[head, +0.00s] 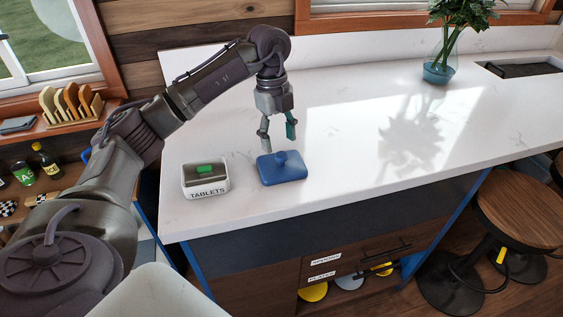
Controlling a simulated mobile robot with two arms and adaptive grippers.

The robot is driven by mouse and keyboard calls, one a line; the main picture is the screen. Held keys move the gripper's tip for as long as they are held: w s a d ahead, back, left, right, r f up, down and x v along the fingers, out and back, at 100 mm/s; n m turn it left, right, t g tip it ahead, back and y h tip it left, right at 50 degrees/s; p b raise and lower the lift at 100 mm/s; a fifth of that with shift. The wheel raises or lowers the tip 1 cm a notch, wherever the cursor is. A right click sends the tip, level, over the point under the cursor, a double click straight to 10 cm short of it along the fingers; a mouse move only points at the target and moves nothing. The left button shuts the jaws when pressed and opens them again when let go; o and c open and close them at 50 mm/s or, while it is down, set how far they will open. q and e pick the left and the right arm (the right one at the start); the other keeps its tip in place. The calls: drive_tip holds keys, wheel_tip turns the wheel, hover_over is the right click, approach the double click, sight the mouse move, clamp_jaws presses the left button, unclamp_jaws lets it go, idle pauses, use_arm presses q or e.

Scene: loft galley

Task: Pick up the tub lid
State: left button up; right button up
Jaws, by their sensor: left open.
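The tub lid (283,171) is a blue rounded slab with a knob on top, lying flat on the white counter near its front edge. A white tub (205,191) marked TABLETS stands open to its left, with a green piece (204,169) inside. My left gripper (278,148) points down just above and behind the lid, jaws apart and empty. Its fingertips are close to the knob; I cannot tell whether they touch it. My right gripper is not in view.
The white counter (340,110) is clear behind and right of the lid. A glass vase with leaves (439,68) stands at the back right, beside a sink (520,69). Bar stools (522,210) stand at right. A shelf with bottles (47,162) is at left.

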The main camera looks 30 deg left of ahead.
sight(282, 154)
use_arm(q)
drive_tip(key=f, duration=0.1)
drive_tip(key=f+p, duration=0.1)
drive_tip(key=f, duration=0.1)
drive_tip(key=d+f+p, duration=0.1)
drive_tip(key=shift+s+f, duration=0.2)
drive_tip(key=shift+s, duration=0.1)
drive_tip(key=shift+f, duration=0.25)
clamp_jaws()
